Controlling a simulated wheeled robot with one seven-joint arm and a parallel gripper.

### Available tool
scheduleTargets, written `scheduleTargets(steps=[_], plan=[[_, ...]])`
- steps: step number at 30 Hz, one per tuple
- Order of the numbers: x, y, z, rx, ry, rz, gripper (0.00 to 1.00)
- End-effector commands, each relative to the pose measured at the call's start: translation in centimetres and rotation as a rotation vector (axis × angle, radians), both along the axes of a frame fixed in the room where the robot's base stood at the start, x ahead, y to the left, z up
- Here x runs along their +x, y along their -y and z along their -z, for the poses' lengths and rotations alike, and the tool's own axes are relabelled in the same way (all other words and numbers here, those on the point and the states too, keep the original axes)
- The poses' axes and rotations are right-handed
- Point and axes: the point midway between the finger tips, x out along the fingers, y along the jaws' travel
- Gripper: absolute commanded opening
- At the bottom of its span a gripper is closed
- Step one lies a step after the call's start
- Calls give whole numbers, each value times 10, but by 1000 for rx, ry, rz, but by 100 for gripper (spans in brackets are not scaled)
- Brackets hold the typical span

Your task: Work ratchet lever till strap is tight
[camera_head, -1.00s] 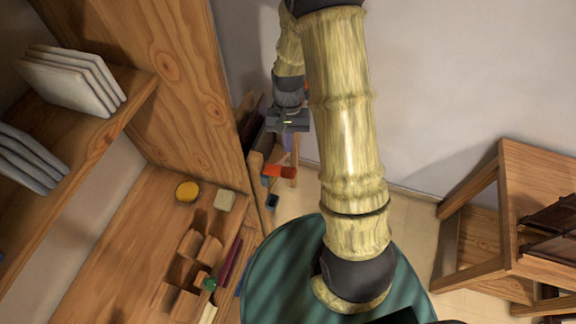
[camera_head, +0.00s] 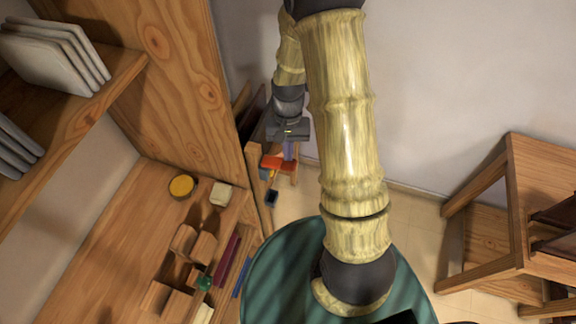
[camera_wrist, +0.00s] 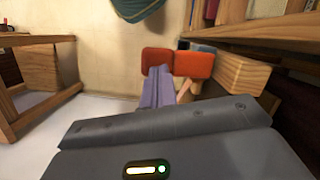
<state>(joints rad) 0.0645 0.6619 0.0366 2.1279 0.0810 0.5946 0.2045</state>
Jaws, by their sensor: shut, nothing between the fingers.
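My gripper (camera_head: 289,156) is at the far end of my arm, and its pale purple fingers are together with nothing between them. In the wrist view the fingers (camera_wrist: 158,88) reach forward to two orange-red blocks, a left one (camera_wrist: 156,57) and a right one (camera_wrist: 193,65), which may be parts of the ratchet lever. In the head view the orange-red part (camera_head: 272,162) lies just left of the fingers, beside a wooden frame. No strap can be made out clearly.
A wooden beam end (camera_wrist: 240,77) stands close to the right of the orange-red blocks. A wooden workbench (camera_head: 95,250) carries small blocks and a yellow round piece (camera_head: 182,186). A wooden stand (camera_head: 490,220) is at the right. Open floor (camera_head: 415,210) lies between.

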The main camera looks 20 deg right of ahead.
Motion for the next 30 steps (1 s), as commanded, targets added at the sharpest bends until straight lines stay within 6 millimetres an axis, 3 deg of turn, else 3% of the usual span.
scheduleTargets(steps=[12,24,30], plan=[[0,0,4,0,0,0,0],[0,0,42,0,0,0,0],[1,0,37,0,2,0,0]])
